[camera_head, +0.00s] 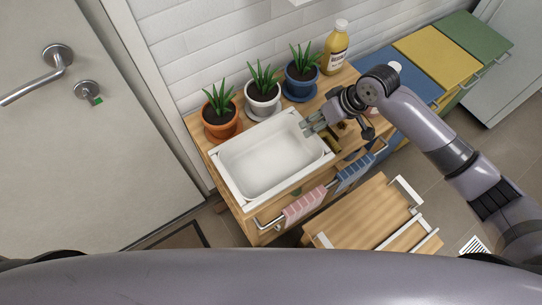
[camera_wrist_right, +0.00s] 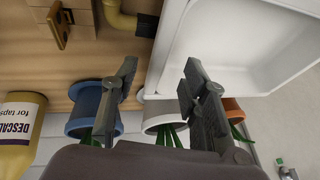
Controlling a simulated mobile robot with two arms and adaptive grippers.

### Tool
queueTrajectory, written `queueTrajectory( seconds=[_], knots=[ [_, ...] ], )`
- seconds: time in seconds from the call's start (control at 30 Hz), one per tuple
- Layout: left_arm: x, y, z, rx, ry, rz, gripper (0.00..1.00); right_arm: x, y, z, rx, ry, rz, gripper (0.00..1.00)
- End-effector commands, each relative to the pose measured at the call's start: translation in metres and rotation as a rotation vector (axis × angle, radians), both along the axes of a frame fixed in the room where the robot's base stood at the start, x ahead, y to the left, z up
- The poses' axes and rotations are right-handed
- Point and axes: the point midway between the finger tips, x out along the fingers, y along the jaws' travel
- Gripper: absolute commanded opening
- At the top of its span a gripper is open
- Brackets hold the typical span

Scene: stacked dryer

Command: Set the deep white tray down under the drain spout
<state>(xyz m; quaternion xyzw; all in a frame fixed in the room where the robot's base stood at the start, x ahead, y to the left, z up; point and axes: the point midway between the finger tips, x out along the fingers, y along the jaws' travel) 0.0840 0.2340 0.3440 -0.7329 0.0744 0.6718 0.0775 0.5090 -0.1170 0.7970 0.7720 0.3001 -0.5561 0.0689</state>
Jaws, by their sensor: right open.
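The deep white tray (camera_head: 262,160) sits level at the left end of the wooden cabinet and looks empty. A brass elbow pipe, apparently the drain spout (camera_head: 333,145), stands just right of the tray's right side. It also shows in the right wrist view (camera_wrist_right: 122,20), beside the tray's wall (camera_wrist_right: 168,45). My right gripper (camera_head: 308,125) is open at the tray's back right corner. In the right wrist view its two fingers (camera_wrist_right: 158,75) are spread, with the tray's edge showing between them. Contact with the tray cannot be told. My left gripper is out of view.
Three potted plants, orange (camera_head: 222,128), white (camera_head: 263,105) and blue (camera_head: 301,85), stand behind the tray. A yellow descaler bottle (camera_head: 335,50) stands right of them. Pink (camera_head: 304,205) and blue (camera_head: 355,172) cloths hang on the front rail. A wooden stand (camera_head: 365,215) is in front.

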Motion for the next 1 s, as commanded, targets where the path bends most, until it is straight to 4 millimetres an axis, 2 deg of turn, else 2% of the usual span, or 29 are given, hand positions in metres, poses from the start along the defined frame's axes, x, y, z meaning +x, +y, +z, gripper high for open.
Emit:
queueTrajectory(
  seconds=[0.23,0.53,1.0],
  knots=[
    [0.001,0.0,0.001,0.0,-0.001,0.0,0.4,0.003,0.007,-0.017,0.0,0.002,0.0,0.41],
    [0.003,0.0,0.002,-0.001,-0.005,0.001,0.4,0.012,0.02,-0.054,-0.001,0.001,0.0,0.41],
    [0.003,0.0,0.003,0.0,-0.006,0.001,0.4,0.013,0.022,-0.059,-0.001,0.0,0.0,0.41]
  ],
)
